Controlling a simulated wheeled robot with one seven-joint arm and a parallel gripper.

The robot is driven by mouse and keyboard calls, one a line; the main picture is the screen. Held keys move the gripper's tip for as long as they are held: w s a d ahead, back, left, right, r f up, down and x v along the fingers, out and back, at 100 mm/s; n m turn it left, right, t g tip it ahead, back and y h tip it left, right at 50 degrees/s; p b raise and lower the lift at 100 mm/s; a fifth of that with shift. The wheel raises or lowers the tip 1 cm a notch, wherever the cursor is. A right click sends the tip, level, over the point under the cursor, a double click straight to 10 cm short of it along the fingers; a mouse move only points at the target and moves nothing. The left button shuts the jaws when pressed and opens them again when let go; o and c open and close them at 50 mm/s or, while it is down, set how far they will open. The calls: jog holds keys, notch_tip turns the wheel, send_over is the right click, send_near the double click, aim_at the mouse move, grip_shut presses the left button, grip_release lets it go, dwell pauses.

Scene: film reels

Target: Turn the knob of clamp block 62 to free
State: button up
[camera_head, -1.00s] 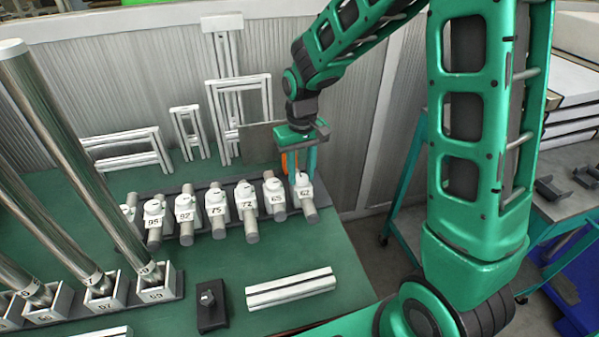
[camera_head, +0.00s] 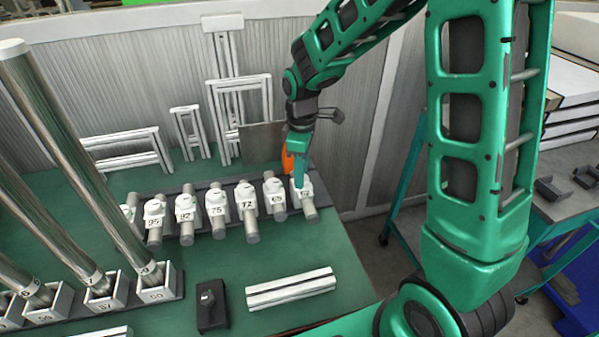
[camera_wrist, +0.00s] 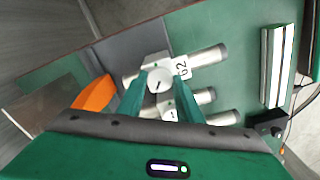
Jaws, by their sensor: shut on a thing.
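Clamp block 62 (camera_head: 307,193) is the white block at the right end of the row on the green bench, with a grey rod through it. In the wrist view its label 62 (camera_wrist: 182,67) shows beside a round white knob (camera_wrist: 158,84) with a dark pointer mark. My gripper (camera_head: 301,182) is over the block, its teal fingers pointing down. In the wrist view the fingers (camera_wrist: 159,92) stand on either side of the knob and are shut on it. The fingers partly hide the knob in the head view.
Clamp block 69 (camera_head: 276,198) stands close on the left, with several more blocks beyond it. An orange object (camera_head: 287,163) is just behind block 62. A white bar (camera_head: 291,289) and a black block with a knob (camera_head: 210,306) lie in front. The bench ends right of block 62.

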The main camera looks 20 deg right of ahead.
jog(key=n, duration=0.3)
jog(key=shift+w+d+r+n, duration=0.1)
jog(key=shift+w+r+n, duration=0.05)
jog(key=shift+w+n, duration=0.15)
jog(key=shift+n, duration=1.9)
jog(key=o, duration=1)
jog(key=shift+o, duration=0.2)
jog(key=shift+s, duration=0.15)
jog(key=shift+n, duration=0.3)
